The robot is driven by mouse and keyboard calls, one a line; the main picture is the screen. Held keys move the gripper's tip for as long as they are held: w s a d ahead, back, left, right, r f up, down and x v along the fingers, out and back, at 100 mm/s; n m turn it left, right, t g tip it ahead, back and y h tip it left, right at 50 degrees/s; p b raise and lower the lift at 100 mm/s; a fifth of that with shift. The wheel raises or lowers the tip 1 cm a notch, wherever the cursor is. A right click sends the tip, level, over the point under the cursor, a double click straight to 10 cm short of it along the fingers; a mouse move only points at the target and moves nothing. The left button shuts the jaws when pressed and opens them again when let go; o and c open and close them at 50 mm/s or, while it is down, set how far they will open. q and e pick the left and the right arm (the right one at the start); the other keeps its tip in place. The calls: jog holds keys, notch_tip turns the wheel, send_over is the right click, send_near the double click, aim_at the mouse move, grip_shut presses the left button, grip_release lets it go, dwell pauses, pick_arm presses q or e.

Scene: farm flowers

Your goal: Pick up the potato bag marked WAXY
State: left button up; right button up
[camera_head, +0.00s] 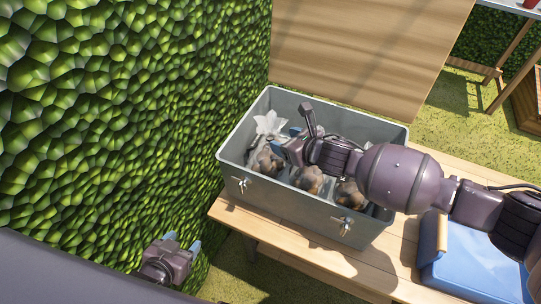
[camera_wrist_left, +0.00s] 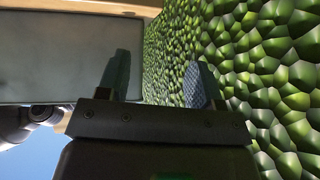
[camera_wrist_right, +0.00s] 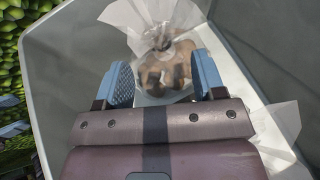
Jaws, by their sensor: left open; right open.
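Several clear bags of brown potatoes lie in a row inside a grey metal box. The left bag (camera_head: 268,160) is beside my right gripper (camera_head: 287,142), the middle bag (camera_head: 307,179) is below my right arm, and the right bag (camera_head: 349,194) is partly hidden by it. No WAXY marking is readable. In the right wrist view, my right gripper (camera_wrist_right: 160,82) is open, with the left bag (camera_wrist_right: 165,62) ahead between its fingers. My left gripper (camera_head: 182,243) is open and empty beside the hedge, outside the box; its fingers also show in the left wrist view (camera_wrist_left: 160,80).
The grey box (camera_head: 290,205) stands on a wooden bench (camera_head: 290,250), with walls around the bags. A blue crate (camera_head: 470,262) stands right of it. A green hedge (camera_head: 120,110) is close on the left. A wooden board (camera_head: 370,50) rises behind the box.

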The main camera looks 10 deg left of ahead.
aim_at(273, 136)
jog(key=b+x, duration=0.1)
jog(key=x, duration=0.4)
jog(key=shift+a+f+b, duration=0.1)
jog(key=shift+a+b, duration=0.1)
jog(key=shift+b, duration=0.1)
jog(key=shift+w, duration=0.1)
grip_shut()
